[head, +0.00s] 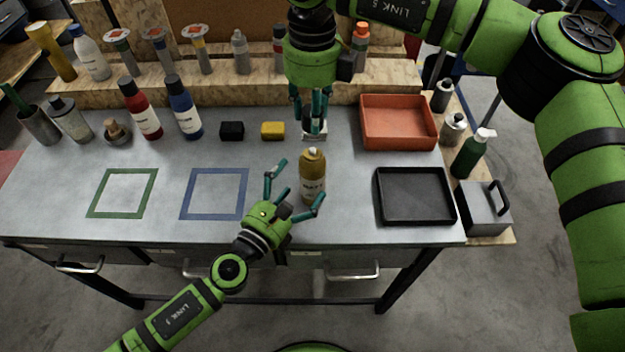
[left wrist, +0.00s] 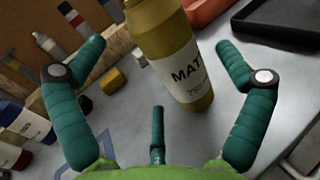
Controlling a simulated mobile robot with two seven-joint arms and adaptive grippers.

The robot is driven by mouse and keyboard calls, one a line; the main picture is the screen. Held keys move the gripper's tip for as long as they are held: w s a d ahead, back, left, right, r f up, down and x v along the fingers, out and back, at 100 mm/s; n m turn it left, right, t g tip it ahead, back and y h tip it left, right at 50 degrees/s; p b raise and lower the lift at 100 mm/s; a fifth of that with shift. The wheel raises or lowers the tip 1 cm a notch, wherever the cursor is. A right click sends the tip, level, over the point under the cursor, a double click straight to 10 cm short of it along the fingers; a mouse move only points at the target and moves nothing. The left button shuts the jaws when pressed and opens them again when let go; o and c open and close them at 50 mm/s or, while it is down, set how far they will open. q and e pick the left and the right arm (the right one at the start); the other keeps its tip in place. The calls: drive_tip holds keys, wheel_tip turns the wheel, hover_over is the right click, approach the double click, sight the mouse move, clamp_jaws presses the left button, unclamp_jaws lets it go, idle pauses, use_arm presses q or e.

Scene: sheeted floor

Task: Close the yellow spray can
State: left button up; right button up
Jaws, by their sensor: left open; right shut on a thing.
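The yellow spray can (head: 313,180) stands upright on the grey table, right of the blue square. In the left wrist view the can (left wrist: 175,50) shows its white label, and its top is cut off. My left gripper (head: 302,179) is open, with its fingers spread at the can's left and front; the can is not gripped. My right gripper (head: 313,108) points down behind the can, shut on a small pale object (head: 315,134) at table height. The fingers partly hide this object, and I cannot tell whether it is the can's cap.
An orange tray (head: 398,143) and a black tray (head: 414,218) lie to the right. A yellow block (head: 272,130) and a black block (head: 232,130) sit left of the right gripper. Red (head: 143,115) and blue (head: 185,113) bottles stand farther left. The taped squares are empty.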

sight(302, 178)
use_arm(q)
drive_tip(key=shift+x, duration=2.2)
drive_tip(key=c, duration=1.7)
drive_tip(key=shift+c, duration=0.2)
use_arm(e)
drive_tip(key=shift+w+f, duration=0.15)
drive_tip(key=shift+f, duration=2.35)
